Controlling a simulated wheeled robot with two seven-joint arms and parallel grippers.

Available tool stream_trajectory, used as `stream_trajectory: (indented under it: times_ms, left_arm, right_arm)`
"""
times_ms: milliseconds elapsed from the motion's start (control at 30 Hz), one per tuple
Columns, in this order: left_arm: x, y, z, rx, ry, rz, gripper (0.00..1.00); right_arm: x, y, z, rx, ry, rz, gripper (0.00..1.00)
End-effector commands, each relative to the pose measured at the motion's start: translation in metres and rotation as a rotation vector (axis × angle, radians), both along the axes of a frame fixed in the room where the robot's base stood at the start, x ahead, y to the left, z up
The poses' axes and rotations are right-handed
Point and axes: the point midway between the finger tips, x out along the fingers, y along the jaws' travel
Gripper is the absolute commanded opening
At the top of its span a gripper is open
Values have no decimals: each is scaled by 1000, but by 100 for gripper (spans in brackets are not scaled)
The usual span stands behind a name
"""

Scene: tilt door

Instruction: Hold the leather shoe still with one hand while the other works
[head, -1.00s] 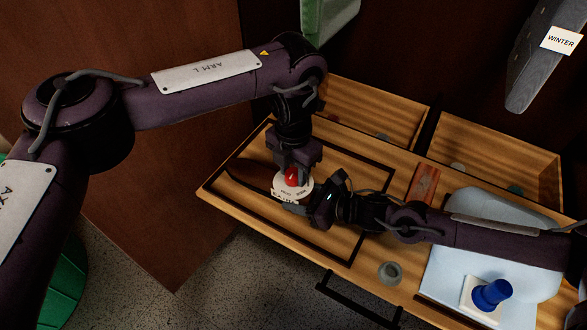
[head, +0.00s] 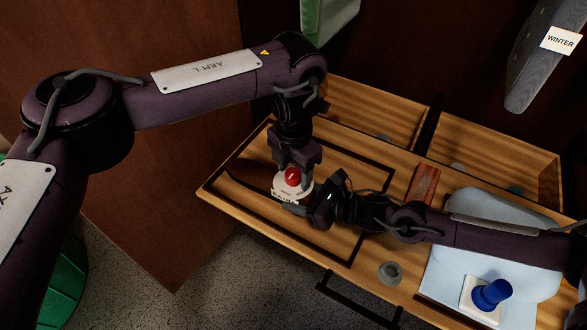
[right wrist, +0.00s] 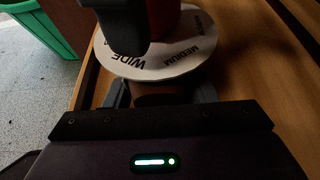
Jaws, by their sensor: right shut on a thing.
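The brown leather shoe (head: 250,172) lies on the wooden drawer top, inside a dark outlined rectangle. A red knob (head: 293,177) on a white dial disc (head: 281,193) sits over the shoe's right end; the disc (right wrist: 165,66) reads WIDE and MEDIUM in the right wrist view. My left gripper (head: 295,174) points down at the red knob, its fingers beside it; whether they press on it is unclear. My right gripper (head: 298,205) reaches in from the right below the disc, shut on the shoe's end, which shows brown between its fingers in the right wrist view (right wrist: 157,98).
Two open wooden compartments (head: 505,153) stand behind. A reddish-brown block (head: 424,184), a grey ring (head: 390,272), a pale blue cloth (head: 440,265) and a blue knobbed object (head: 492,293) lie to the right. A grey hanging piece labelled WINTER (head: 545,50) is at upper right.

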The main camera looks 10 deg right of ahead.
Motion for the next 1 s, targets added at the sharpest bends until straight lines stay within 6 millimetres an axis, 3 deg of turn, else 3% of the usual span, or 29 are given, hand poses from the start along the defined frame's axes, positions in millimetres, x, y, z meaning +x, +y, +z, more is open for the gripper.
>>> stream_trajectory:
  times_ms: [233,367,800,1000]
  left_arm:
    - [1,1,0,1,0,2,57]
    - [1,1,10,1,-4,1,57]
    - [1,1,97,3,-7,2,57]
    - [0,1,116,2,-2,1,57]
  right_arm:
    - [-2,-2,-4,-8,7,0,16]
    - [-2,-2,-4,-8,8,1,16]
    - [-2,-1,-4,-7,7,1,16]
    - [-2,-1,-4,-7,7,1,16]
